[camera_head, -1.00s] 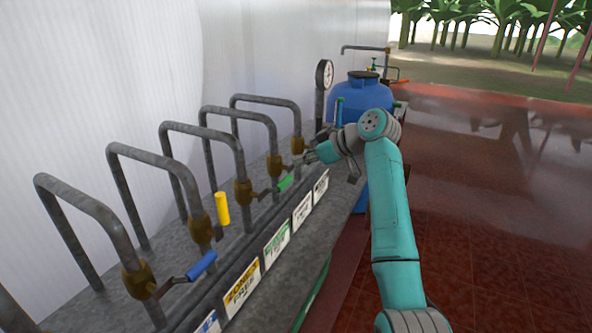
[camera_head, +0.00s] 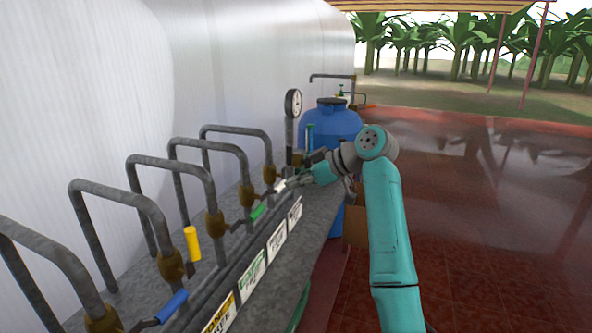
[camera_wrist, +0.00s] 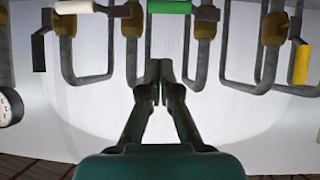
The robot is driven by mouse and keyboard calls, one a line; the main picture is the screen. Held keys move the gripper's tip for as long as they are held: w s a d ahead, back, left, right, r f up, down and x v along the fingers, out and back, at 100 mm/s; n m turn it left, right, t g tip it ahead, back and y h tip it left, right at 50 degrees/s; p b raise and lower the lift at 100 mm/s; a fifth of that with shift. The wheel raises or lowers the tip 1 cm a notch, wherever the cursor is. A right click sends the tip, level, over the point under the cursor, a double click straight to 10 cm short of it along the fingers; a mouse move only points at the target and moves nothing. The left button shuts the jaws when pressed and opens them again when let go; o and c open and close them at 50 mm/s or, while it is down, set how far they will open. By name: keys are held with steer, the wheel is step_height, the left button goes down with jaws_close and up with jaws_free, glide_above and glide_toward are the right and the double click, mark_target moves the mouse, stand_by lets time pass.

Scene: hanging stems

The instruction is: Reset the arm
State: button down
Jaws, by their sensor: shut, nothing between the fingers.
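My arm is teal and reaches from the lower right of the head view toward the row of pipes. My gripper (camera_head: 290,184) is near the far end of the valve row, by a white-handled valve, and it partly hides what lies behind it. In the wrist view my gripper (camera_wrist: 159,82) has its fingertips together with nothing between them. A green valve handle (camera_wrist: 169,6) is just beyond the fingertips, at the top of that view, apart from them. The green handle (camera_head: 258,212) also shows in the head view, left of my gripper.
A pressure gauge (camera_head: 293,103) and a blue tank (camera_head: 331,122) stand beyond my gripper. Red tiled floor (camera_head: 480,240) to the right is open.

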steer(key=s+d+f+m+t+h, duration=0.1)
steer(key=s+d+f+m+t, duration=0.15)
steer(key=f, duration=1.15)
steer(key=s+d+f+m+t+h, duration=0.1)
steer(key=s+d+f+m, duration=0.2)
steer(key=f, duration=1.1)
steer(key=s+d+f+m+t+h, duration=0.1)
steer(key=s+d+f+m+h, duration=0.15)
steer(key=s+f, duration=0.55)
steer(key=s+d+f+m+t+h, duration=0.1)
steer(key=s+d+f+m+t, duration=0.15)
steer(key=s+f, duration=0.6)
steer(key=s+d+f+m+t+h, duration=0.1)
steer(key=s+d+h, duration=0.15)
steer(key=s, duration=0.95)
steer(key=s+d+f+m+h, duration=0.15)
steer(key=s+d, duration=0.25)
steer(key=s, duration=0.8)
steer(key=s+d+r+m+t, duration=0.1)
steer(key=s+d+r+t, duration=0.1)
steer(key=s+r, duration=1.5)
steer(key=s+h, duration=0.1)
steer(key=s, duration=0.2)
steer(key=shift+d, duration=0.35)
